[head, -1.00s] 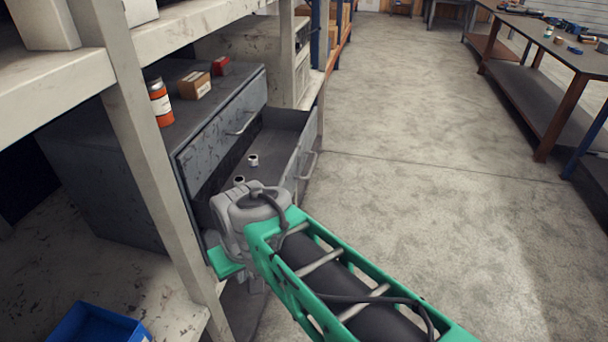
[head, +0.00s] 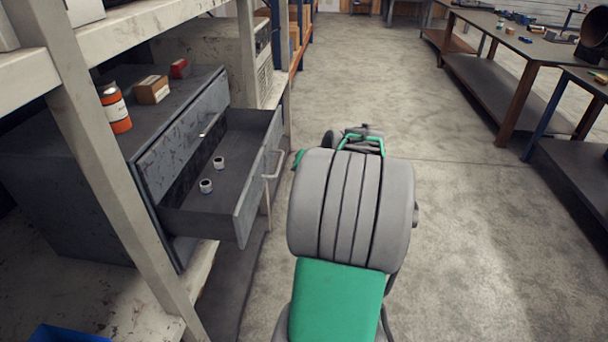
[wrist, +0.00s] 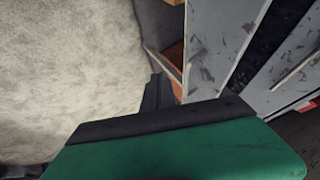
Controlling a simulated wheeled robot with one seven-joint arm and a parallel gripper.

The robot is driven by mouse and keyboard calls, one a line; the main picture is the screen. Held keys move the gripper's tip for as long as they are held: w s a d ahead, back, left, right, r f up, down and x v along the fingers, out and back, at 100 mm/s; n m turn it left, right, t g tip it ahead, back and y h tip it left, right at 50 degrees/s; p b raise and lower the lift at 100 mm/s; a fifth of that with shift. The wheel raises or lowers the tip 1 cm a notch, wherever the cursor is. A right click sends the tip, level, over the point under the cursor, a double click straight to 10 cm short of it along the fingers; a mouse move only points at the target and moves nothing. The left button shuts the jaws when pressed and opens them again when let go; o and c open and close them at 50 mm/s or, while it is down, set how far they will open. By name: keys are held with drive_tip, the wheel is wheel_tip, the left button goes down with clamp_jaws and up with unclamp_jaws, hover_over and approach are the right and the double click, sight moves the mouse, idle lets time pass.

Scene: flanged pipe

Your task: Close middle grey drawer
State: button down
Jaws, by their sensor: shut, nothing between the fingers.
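The middle grey drawer (head: 250,180) is pulled well out of the dark grey cabinet (head: 60,160) at the left in the head view. Two small white jars (head: 206,186) stand inside it. Its bar handle (head: 275,163) faces right. The front of a grey drawer (wrist: 218,40) also shows at upper right in the wrist view. In the head view my arm mostly hides the gripper, which is over the aisle right of the drawer.
The drawer above (head: 185,140) is closed. An orange-and-white bottle (head: 115,108), a cardboard box (head: 152,90) and a red item (head: 180,69) stand on the cabinet. A shelf post (head: 105,170) stands in front. The aisle floor (head: 480,240) is clear; workbenches (head: 540,45) line the right.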

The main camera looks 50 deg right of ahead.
drive_tip(key=w+a+f+p, duration=0.1)
drive_tip(key=w+f, duration=0.1)
drive_tip(key=w, duration=0.4)
drive_tip(key=shift+a, duration=0.15)
